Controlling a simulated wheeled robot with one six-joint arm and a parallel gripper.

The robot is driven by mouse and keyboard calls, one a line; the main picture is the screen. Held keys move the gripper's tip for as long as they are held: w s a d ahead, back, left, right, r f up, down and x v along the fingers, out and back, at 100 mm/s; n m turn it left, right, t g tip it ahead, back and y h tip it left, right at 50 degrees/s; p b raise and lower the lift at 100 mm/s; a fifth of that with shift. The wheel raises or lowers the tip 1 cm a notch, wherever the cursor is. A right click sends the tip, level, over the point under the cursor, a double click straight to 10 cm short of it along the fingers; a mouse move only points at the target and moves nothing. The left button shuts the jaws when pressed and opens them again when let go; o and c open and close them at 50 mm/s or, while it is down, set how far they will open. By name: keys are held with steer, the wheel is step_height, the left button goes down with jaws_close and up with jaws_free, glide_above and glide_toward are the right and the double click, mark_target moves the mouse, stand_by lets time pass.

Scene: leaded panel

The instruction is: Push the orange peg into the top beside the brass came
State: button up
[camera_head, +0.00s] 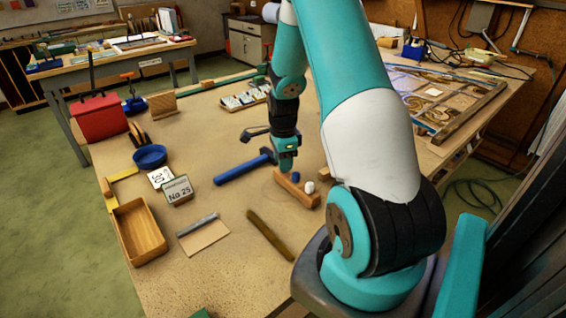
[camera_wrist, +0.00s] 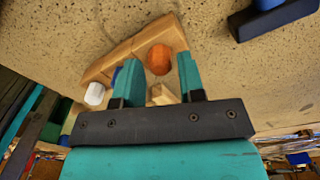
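The orange peg (camera_wrist: 158,60) stands at the wooden block (camera_wrist: 125,48) in the wrist view, between my gripper's teal fingers (camera_wrist: 159,80). The fingers are apart, with a small gap visible beside the peg. A blue peg (camera_wrist: 116,76) and a white peg (camera_wrist: 95,94) are in line to its left. The white peg (camera_head: 309,187) stays visible. I cannot pick out the brass came for certain; a brownish strip (camera_head: 270,235) lies nearer.
A blue bar (camera_head: 242,166) lies left of my gripper; a dark blue piece also shows in the wrist view (camera_wrist: 272,16). The leaded panel (camera_head: 470,110) lies at the right.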

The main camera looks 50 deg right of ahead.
steer(key=shift+f, duration=0.85)
steer(key=shift+c, duration=0.4)
jaws_close()
steer(key=shift+r+p, duration=0.8)
steer(key=shift+r, duration=0.1)
steer(key=shift+r+p, duration=1.3)
steer(key=shift+r, duration=0.3)
